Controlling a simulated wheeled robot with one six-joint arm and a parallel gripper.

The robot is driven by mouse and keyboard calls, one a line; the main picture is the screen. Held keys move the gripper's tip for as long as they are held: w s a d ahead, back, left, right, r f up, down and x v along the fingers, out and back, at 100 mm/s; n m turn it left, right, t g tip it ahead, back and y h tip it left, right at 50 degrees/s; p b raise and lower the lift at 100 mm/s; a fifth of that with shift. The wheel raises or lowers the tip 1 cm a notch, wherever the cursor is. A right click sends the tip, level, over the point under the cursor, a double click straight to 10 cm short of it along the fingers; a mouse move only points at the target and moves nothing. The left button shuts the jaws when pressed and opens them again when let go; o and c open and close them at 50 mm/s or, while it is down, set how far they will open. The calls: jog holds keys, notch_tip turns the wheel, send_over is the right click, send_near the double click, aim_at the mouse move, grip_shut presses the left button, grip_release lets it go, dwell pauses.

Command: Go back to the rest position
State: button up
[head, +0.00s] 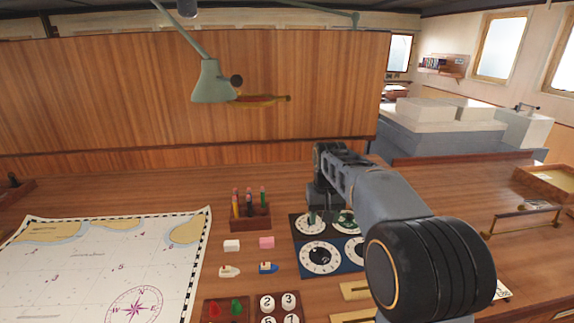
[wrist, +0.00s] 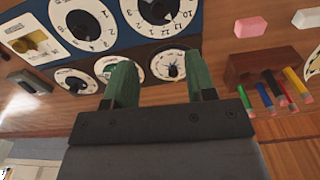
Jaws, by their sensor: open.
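My gripper (wrist: 157,72) is open and empty in the wrist view, its two green fingers spread apart. It is over the dial panel (head: 328,270), whose round white-rimmed dials show in both views. In the head view my arm reaches in from the right, and its end is above the panel's back edge. My arm and gripper hide part of the panel's right side and its rear dials. I cannot tell how high the fingertips are above the dials.
Left of the panel stand a wooden pencil holder (head: 250,217), a white block (head: 232,246), a pink block (head: 266,242) and two small boats. A sea chart (head: 90,265) covers the left. A brass rail (head: 522,220) stands right. A lamp (head: 210,82) hangs above.

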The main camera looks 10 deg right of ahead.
jog(key=s+f+t, duration=0.1)
jog(key=s+f, duration=0.1)
jog(key=s, duration=0.4)
jog(key=s+f+t, duration=0.1)
jog(key=s+f, duration=0.1)
jog(key=s, duration=0.5)
jog(key=s+f, duration=0.2)
jog(key=s, duration=0.5)
jog(key=shift+s+a+n+t, duration=0.2)
jog(key=shift+a+n+t, duration=0.1)
jog(key=shift+t, duration=0.1)
jog(key=shift+s+r, duration=0.2)
jog(key=shift+s, duration=0.1)
jog(key=shift+r+t, duration=0.4)
jog(key=shift+r, duration=0.1)
